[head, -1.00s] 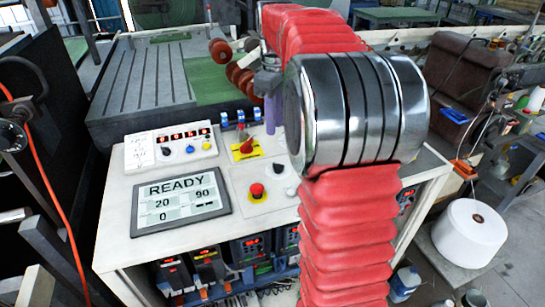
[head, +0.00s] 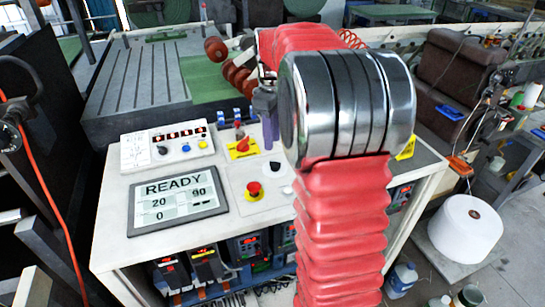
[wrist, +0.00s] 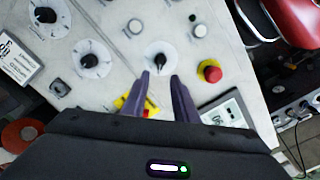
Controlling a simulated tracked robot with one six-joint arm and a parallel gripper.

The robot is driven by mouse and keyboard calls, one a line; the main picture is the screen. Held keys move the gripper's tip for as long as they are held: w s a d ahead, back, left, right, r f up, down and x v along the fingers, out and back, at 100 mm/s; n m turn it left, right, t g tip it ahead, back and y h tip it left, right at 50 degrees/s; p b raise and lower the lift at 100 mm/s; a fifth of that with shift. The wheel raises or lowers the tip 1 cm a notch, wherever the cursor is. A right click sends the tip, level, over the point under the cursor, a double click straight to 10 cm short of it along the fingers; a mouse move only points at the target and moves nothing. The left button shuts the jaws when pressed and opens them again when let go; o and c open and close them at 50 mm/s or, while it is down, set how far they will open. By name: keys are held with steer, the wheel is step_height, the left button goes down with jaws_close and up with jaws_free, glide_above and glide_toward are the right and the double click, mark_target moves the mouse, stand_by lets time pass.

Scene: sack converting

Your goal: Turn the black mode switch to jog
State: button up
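A black rotary knob on a round white plate (wrist: 155,58) sits on the white control panel, beside a red stop button (wrist: 209,71). The knob also shows in the head view (head: 275,165). My gripper (wrist: 159,76) has two purple fingers, spread apart and empty. In the wrist view the knob shows between and just beyond the fingertips; contact cannot be seen. In the head view my gripper (head: 268,148) points down above the panel near the knob. The knob's position labels are too small to read.
Two more black knobs (wrist: 92,58) (wrist: 46,15) sit to the left in the wrist view. A red switch on a yellow plate (head: 243,147) is left of my fingers. A display reading READY (head: 178,200) lies on the panel. A white roll (head: 466,229) stands at right.

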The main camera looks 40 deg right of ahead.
mark_target(272, 161)
step_height(272, 161, down, 8)
steer(key=shift+r, duration=0.1)
steer(key=shift+c, duration=0.2)
jaws_close()
stand_by(0.3)
